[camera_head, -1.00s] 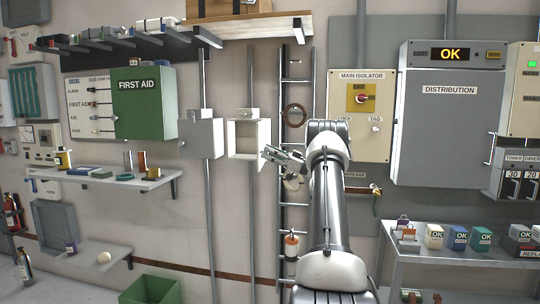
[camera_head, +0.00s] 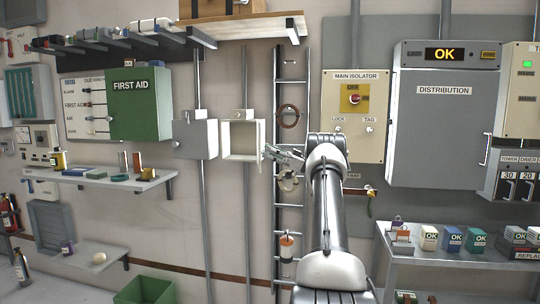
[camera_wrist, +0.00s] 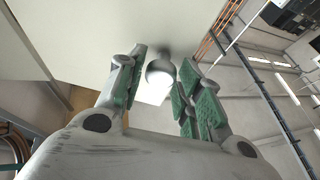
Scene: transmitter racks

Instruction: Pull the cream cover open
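The cream cover (camera_head: 261,141) is the narrow door at the right side of a small cream wall box (camera_head: 239,156). It stands swung out and seen nearly edge-on, so the box's hollow inside shows. My gripper (camera_head: 270,152) is just right of the cover, close to its edge. In the wrist view the cover fills the upper left as a pale panel (camera_wrist: 90,40). A white round knob (camera_wrist: 160,74) on it lies between the green-padded fingertips of my gripper (camera_wrist: 162,62). The fingers are apart, with small gaps beside the knob; firm contact is not visible.
A grey wall box (camera_head: 194,139) hangs left of the cream one. A vertical ladder rack (camera_head: 277,100) with a brown ring (camera_head: 288,116) stands behind my gripper. A wooden shelf (camera_head: 245,27) is above. The main isolator panel (camera_head: 355,140) is to the right.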

